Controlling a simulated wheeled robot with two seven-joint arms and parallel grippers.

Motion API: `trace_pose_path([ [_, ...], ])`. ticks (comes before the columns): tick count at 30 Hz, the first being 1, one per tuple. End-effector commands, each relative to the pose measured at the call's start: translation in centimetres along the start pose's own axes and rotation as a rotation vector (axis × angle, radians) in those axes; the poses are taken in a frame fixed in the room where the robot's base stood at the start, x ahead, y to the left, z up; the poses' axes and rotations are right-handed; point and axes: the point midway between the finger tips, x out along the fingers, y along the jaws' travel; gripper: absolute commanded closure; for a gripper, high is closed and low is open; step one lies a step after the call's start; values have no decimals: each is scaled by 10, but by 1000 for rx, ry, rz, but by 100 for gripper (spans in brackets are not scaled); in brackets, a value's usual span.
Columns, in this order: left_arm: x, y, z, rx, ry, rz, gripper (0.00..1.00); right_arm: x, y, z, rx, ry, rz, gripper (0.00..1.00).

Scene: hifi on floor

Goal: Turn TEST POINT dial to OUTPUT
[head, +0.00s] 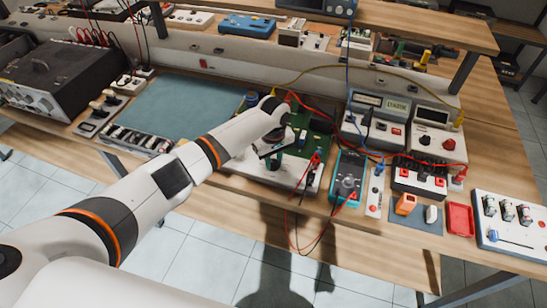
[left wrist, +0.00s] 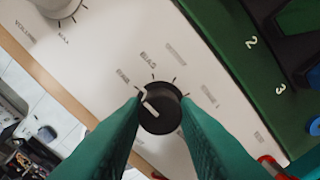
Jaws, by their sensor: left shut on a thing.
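The TEST POINT dial, a round black knob (left wrist: 165,117) with a white pointer mark, sits on a white panel (left wrist: 110,60) in the left wrist view. The mark points to the upper left of the picture. Printed labels ring the knob; one above it reads BIAS, the others are too blurred or turned to read surely. My left gripper (left wrist: 160,103) has its green fingers on both sides of the knob, shut on it. My right gripper is out of view.
A volume knob (left wrist: 60,6) is on the same panel. Numbered green board (left wrist: 232,50) lies beside it. In the head view a teal multimeter (head: 347,178) stands right of the unit, with red and black leads hanging over the bench edge. A blue-green mat (head: 190,105) lies left, clear.

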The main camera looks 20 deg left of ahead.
Motion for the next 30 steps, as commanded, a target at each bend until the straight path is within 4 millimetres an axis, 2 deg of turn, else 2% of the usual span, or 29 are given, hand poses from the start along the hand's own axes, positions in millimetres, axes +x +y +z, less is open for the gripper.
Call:
trace_pose_path([
  [12,-2,0,-1,377,3,1,95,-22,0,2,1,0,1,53],
  [30,-1,0,0,936,1,-2,95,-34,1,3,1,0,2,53],
])
